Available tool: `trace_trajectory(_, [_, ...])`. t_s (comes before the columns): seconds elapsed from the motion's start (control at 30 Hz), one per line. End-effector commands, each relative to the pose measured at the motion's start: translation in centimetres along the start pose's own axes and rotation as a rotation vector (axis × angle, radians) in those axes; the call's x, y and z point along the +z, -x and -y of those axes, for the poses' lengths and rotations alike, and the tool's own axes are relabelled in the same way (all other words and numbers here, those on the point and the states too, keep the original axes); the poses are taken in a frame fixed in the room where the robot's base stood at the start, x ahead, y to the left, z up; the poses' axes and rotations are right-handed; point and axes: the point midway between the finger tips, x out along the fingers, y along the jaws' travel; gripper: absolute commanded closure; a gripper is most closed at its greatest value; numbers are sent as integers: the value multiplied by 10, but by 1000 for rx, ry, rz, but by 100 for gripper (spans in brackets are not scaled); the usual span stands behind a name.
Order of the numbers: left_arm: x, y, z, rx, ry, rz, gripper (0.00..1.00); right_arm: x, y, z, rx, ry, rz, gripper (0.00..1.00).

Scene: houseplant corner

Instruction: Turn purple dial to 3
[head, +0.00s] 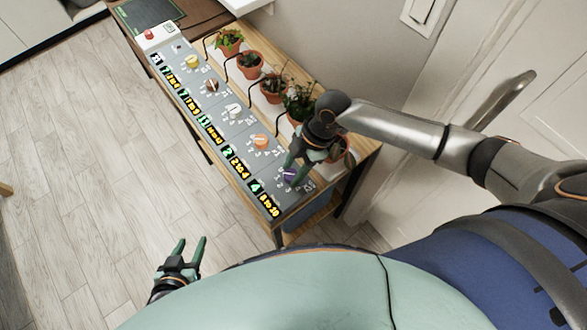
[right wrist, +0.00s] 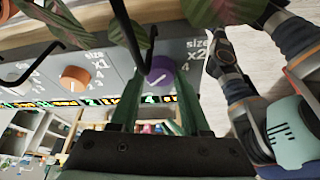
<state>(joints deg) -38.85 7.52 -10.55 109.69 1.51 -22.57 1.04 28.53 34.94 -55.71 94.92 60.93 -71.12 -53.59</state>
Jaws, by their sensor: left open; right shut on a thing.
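The purple dial (head: 289,174) is at the near end of the grey control panel (head: 226,128). My right gripper (head: 287,170) reaches down over it, its fingers partly hiding it. In the right wrist view the purple dial (right wrist: 158,77) sits between the two green fingers, which are shut on it. A pale pointer mark shows on its face, but I cannot tell which number it points to. Beside it, a green display (head: 254,187) appears to read 4. My left gripper (head: 181,250) is open and empty, above the floor left of the bench.
Orange (head: 261,141), white (head: 234,112), brown (head: 211,85) and yellow (head: 191,62) dials line the panel. Several potted plants stand behind; leaves hang close to my right gripper. A red button (head: 148,34) is at the far end. The floor at left is clear.

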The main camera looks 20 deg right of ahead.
Motion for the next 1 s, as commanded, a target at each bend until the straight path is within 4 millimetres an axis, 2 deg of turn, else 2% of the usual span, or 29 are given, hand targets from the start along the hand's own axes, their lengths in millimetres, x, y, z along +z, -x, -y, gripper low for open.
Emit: trace_trajectory(1.0, [33, -30, 2, 0, 0, 1, 50, -3, -3, -6, -369, 895, 0, 100])
